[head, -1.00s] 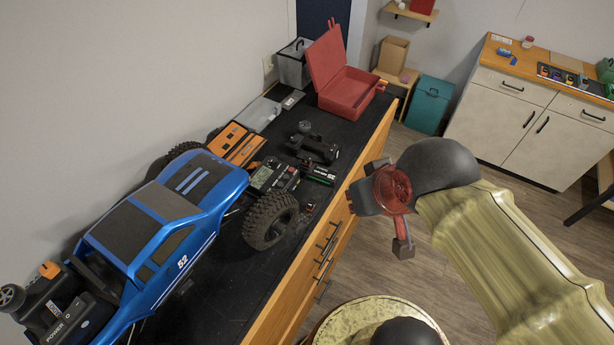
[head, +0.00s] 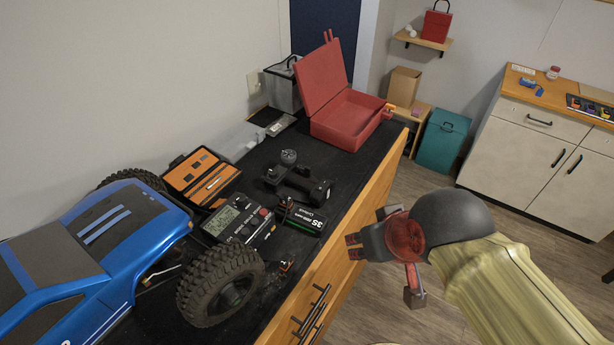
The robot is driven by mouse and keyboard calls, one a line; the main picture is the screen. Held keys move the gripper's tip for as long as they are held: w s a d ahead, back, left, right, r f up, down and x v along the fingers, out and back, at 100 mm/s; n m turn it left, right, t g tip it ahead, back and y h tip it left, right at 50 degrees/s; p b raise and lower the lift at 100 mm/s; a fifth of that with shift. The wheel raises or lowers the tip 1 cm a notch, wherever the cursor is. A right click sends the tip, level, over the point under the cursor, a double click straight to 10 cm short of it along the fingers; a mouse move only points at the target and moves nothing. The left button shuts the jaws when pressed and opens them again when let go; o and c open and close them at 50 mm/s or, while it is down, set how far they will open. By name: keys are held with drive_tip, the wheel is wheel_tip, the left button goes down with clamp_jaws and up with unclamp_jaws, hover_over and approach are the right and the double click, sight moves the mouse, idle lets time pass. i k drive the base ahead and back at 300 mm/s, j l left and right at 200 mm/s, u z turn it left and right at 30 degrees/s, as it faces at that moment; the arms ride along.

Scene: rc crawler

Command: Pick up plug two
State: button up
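Two small dark connectors with reddish parts are near the table's front edge in the head view. One plug (head: 286,266) lies beside the truck's front wheel, and another plug (head: 287,206) is by the battery and charger. I cannot tell which of them is plug two. My gripper (head: 399,254) hangs beyond the table's front edge, to the right of both and apart from them. Its fingers look spread and hold nothing visible.
The blue RC truck (head: 95,240) fills the table's left. A charger (head: 238,221), a battery (head: 306,219), a black transmitter (head: 300,183) and an orange tool case (head: 176,179) crowd the middle. An open red toolbox (head: 345,122) stands at the back. Drawer handles (head: 312,315) project from the front.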

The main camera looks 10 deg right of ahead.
sight(282, 200)
drive_tip(key=i+l+u, duration=0.35)
drive_tip(key=l+u, duration=0.15)
drive_tip(key=l, duration=0.2)
drive_tip(key=i+l+u, duration=0.15)
drive_tip(key=l+u, duration=0.15)
drive_tip(key=u, duration=0.65)
